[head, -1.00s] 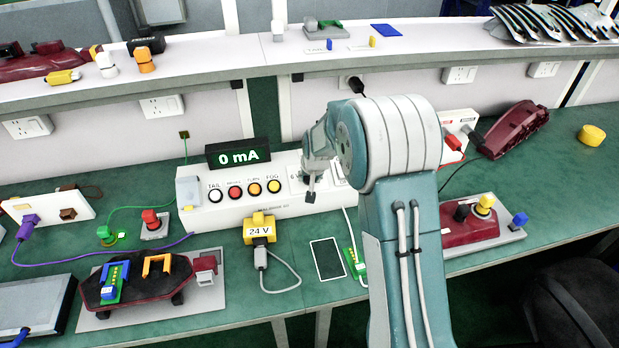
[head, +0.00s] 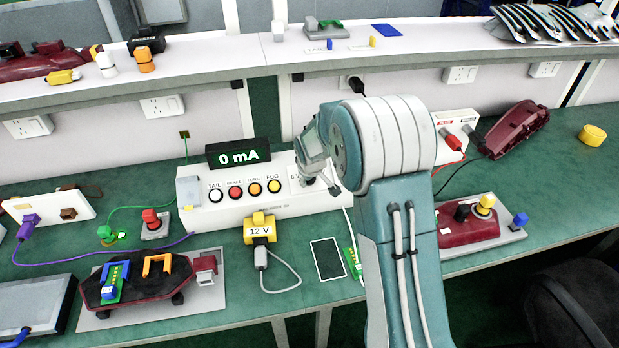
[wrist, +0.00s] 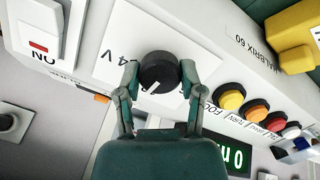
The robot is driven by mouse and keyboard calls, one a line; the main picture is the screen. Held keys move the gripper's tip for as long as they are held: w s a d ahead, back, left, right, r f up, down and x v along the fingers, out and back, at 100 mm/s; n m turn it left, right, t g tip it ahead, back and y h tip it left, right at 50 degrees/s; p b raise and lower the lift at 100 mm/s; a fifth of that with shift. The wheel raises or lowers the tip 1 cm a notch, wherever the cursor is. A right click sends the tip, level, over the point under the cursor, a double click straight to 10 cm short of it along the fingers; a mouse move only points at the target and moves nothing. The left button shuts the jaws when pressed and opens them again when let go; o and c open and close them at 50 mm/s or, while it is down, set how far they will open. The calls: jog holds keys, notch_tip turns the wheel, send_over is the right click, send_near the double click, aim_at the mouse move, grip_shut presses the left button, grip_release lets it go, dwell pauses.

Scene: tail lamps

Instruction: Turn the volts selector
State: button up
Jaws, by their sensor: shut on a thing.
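The volts selector (wrist: 158,72) is a round black knob with a white pointer line on a white plate of the test box, in the wrist view. The pointer line slants toward the lower left there. A partly covered "24 V" mark (wrist: 123,50) is beside it. My gripper (wrist: 160,76) is shut on the knob, one finger on each side. In the head view my gripper (head: 330,183) is at the front of the long white test box (head: 240,212) and hides the knob. The yellow module (head: 259,229) below reads 12 V.
The box carries a display (head: 238,157) reading 0 mA and several coloured buttons. An ON rocker switch (wrist: 40,35) is close to my gripper in the wrist view. A dark phone-like slab (head: 328,259) and a green board (head: 352,262) lie in front on the bench.

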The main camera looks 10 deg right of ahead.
jog(key=shift+a+n, duration=0.1)
jog(key=shift+n, duration=0.5)
jog(key=o, duration=1.2)
jog(key=shift+w, duration=0.1)
jog(key=shift+c, duration=0.2)
jog(key=v, duration=1.1)
jog(key=shift+s+a+r, duration=0.2)
jog(key=shift+s+r, duration=0.05)
jog(key=shift+r, duration=0.05)
jog(key=shift+r, duration=0.1)
